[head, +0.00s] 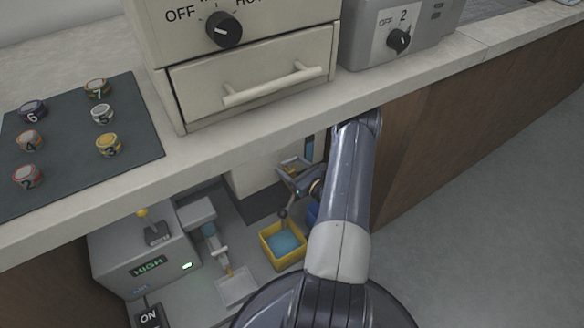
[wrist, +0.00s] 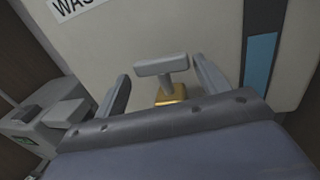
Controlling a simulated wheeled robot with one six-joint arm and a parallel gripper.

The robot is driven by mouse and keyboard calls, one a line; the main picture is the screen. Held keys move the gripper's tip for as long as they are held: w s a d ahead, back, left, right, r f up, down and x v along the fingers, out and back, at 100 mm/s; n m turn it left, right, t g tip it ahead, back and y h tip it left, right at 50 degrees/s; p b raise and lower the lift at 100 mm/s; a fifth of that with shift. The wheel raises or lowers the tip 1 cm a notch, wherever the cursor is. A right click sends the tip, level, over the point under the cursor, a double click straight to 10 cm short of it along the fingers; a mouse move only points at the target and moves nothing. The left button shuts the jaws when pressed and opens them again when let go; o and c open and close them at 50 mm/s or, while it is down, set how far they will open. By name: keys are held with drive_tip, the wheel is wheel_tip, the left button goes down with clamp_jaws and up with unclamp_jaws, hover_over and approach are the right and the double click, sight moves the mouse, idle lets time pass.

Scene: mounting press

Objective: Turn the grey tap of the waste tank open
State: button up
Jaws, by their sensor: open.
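The grey tap (wrist: 161,66) shows in the wrist view as a T-shaped handle on a brass-coloured body (wrist: 170,93). It stands out from the pale waste tank (wrist: 205,38), which has a partly cut-off label and a blue level strip. My gripper (wrist: 164,78) is open, with one finger on each side of the tap handle. Gaps show between the fingers and the handle. In the head view my gripper (head: 298,178) is under the counter in front of the pale tank (head: 250,178). The tap cannot be made out clearly there.
A yellow tub (head: 268,256) with blue contents stands below my gripper. A grey unit (head: 120,262) with a lit HIGH display is to the left, by a small pale tray (head: 236,288). The counter edge (head: 215,150) overhangs my arm's reach.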

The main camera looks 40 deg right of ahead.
drive_tip(key=shift+c, duration=0.2)
drive_tip(key=c, duration=0.8)
drive_tip(key=shift+a, duration=0.1)
drive_tip(key=shift+f+n+y+b, duration=0.15)
drive_tip(key=shift+n+y+b, duration=0.35)
drive_tip(key=shift+y+b, duration=0.2)
drive_tip(key=n+y+b, duration=0.1)
drive_tip(key=n+g+y+b, duration=0.1)
drive_tip(key=y, duration=0.1)
drive_tip(key=g+y+b, duration=0.1)
drive_tip(key=shift+d+f+n, duration=0.15)
drive_tip(key=shift+d+n, duration=0.15)
drive_tip(key=shift+n, duration=0.1)
drive_tip(key=n+g+y+b, duration=0.1)
drive_tip(key=n+y, duration=0.1)
drive_tip(key=n+g+y+b, duration=0.1)
drive_tip(key=g+y+b, duration=0.1)
drive_tip(key=y, duration=0.1)
drive_tip(key=shift+w+d+n+b, duration=0.15)
drive_tip(key=shift+n+b, duration=0.15)
drive_tip(key=shift+n, duration=0.1)
drive_tip(key=shift+n+g+y+b, duration=0.6)
drive_tip(key=shift+g+y, duration=0.1)
drive_tip(key=shift+g, duration=0.3)
drive_tip(key=shift+o, duration=0.2)
drive_tip(key=shift+d, duration=0.1)
